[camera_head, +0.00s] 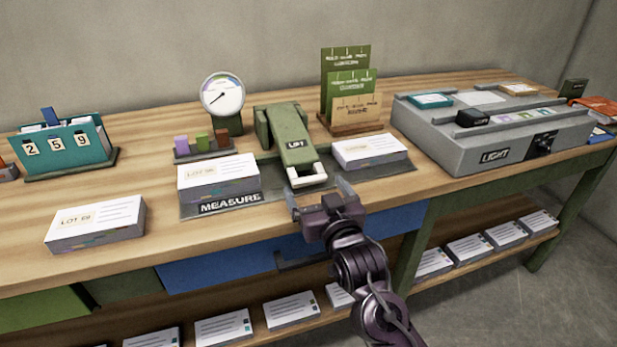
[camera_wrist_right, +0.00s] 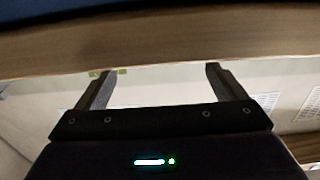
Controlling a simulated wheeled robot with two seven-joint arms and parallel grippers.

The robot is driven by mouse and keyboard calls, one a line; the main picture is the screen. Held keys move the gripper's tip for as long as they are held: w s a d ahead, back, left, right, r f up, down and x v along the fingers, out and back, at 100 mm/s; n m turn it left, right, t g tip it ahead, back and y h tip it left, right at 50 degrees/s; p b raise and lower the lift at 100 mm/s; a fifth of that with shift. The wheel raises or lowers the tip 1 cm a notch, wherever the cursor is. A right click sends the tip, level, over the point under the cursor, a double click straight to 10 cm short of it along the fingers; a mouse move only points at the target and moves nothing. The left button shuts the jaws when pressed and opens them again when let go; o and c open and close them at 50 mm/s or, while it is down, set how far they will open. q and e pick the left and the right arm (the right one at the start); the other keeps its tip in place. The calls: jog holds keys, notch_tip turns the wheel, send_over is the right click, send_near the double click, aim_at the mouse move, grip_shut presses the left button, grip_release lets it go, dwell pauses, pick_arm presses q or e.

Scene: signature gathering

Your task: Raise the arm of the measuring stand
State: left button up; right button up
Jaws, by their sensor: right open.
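The measuring stand is a green device on a dark base plate (camera_head: 222,206) marked MEASURE. Its green arm (camera_head: 291,135) slopes down toward the front and ends in a white forked tip (camera_head: 306,176), low over the plate. A round dial gauge (camera_head: 222,96) stands behind it to the left. My right gripper (camera_head: 318,192) is open and empty, just in front of the white tip at the table's front edge, apart from it as far as I can tell. In the right wrist view the spread fingers (camera_wrist_right: 160,75) have nothing between them. My left gripper is not in view.
Paper stacks lie left (camera_head: 218,178) and right (camera_head: 371,151) of the arm. Another stack (camera_head: 95,223) lies further left. A grey LIGHT box (camera_head: 480,157) stands on the right, and green cards (camera_head: 347,70) stand behind. A drawer handle (camera_head: 300,262) sticks out below the tabletop.

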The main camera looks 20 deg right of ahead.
aim_at(311, 181)
jog(key=shift+w, duration=2.3)
jog(key=shift+c, duration=0.4)
jog(key=c, duration=1.3)
